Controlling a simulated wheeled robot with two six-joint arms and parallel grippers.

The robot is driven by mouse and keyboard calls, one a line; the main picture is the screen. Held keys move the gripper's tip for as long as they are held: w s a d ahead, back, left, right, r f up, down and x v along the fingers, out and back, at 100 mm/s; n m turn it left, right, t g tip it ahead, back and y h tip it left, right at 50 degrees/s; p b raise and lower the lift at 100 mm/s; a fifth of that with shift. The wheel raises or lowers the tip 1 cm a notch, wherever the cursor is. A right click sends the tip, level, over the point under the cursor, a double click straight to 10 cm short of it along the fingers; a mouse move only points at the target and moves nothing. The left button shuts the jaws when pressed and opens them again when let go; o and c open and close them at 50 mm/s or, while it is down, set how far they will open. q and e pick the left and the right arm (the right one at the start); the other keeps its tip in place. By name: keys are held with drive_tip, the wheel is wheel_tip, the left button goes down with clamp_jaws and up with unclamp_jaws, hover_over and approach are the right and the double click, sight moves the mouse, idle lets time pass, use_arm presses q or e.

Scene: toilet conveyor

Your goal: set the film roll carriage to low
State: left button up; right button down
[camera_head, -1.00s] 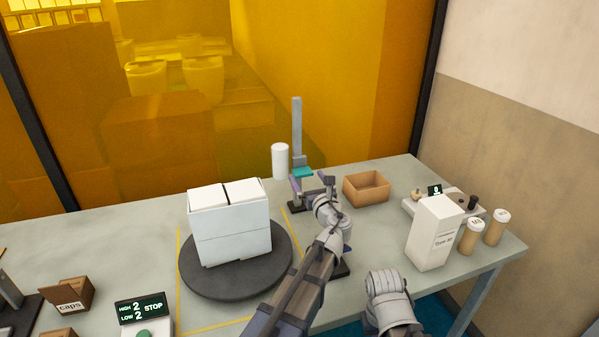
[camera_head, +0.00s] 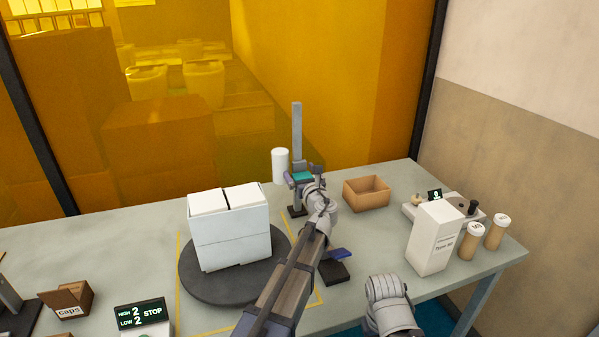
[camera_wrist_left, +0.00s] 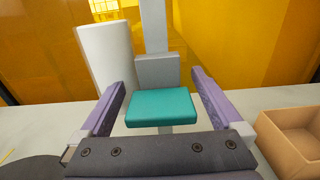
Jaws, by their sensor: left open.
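The film roll carriage rides on an upright grey post (camera_head: 297,130) at the back of the table. It carries a white film roll (camera_head: 280,166) on its left and a teal block (camera_head: 302,176) in front, which also shows in the left wrist view (camera_wrist_left: 161,107). My left gripper (camera_head: 304,178) is open at the carriage. In the left wrist view its purple fingers (camera_wrist_left: 160,100) stand on either side of the teal block, with a gap on both sides. A pale wrist part of my right arm (camera_head: 387,303) shows at the bottom; its fingers do not show.
A white box (camera_head: 230,240) stands on a dark turntable (camera_head: 205,287) left of my arm. An open brown box (camera_head: 366,193) lies right of the post. A white carton (camera_head: 434,240) and two capped tubes (camera_head: 471,246) stand further right. A dark base with a blue pedal (camera_head: 340,254) sits beside my arm.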

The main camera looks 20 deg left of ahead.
use_arm(q)
clamp_jaws()
idle(0.7)
